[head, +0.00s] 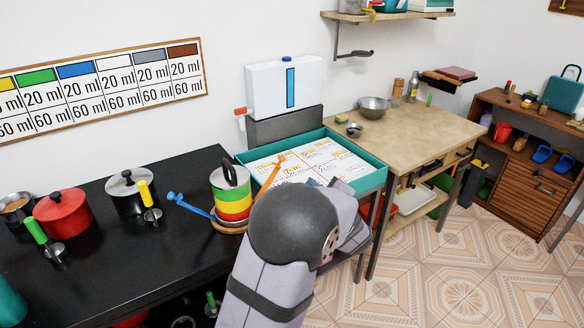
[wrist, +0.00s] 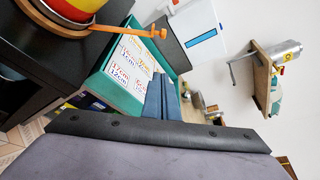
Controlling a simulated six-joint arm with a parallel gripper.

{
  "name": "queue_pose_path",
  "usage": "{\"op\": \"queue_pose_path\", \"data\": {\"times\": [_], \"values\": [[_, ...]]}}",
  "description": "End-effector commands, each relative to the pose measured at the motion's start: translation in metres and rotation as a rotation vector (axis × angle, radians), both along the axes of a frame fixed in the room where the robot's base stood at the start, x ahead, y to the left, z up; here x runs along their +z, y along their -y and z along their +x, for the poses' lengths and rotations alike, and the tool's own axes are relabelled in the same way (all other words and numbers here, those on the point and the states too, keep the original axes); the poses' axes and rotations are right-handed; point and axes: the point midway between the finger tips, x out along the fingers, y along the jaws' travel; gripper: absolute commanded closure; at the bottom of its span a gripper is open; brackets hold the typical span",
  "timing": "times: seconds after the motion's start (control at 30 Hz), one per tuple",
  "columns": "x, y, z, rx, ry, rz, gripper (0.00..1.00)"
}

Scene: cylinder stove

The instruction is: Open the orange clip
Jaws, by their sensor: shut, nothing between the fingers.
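The orange clip (head: 271,174) is a thin bar with a small knobbed end. It sticks out to the upper right from beside a cylinder (head: 232,193) with green, yellow and red bands and a dark top handle. In the wrist view the clip (wrist: 125,31) runs sideways near the top, and the cylinder (wrist: 72,8) is cut off at upper left. A blue clip (head: 188,205) sticks out on the cylinder's left side. My gripper (wrist: 163,79) is shut and empty, apart from the orange clip. In the head view my arm hides the fingers and part of the clip's base.
A teal tray (head: 368,182) with labelled cards lies to the right. A white tank (head: 284,88) stands behind. A wooden table (head: 420,130) is farther right.

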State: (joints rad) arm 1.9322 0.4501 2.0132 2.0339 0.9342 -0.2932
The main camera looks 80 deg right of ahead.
Motion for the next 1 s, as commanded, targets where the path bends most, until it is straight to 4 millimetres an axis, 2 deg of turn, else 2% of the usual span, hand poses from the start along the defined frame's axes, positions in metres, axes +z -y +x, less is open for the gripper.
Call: {"op": "queue_pose_path", "data": {"times": [0.17, 0.37, 0.83, 0.9, 1.0], "values": [[-0.001, 0.003, 0.002, 0.002, -0.002, 0.002, 1.00], [-0.006, 0.020, 0.012, 0.004, 0.000, 0.005, 1.00], [-0.024, 0.089, 0.048, 0.005, 0.000, 0.003, 1.00], [-0.014, 0.086, 0.058, 0.005, 0.000, 0.001, 1.00], [-0.010, 0.086, 0.067, 0.004, -0.002, 0.003, 1.00]]}}
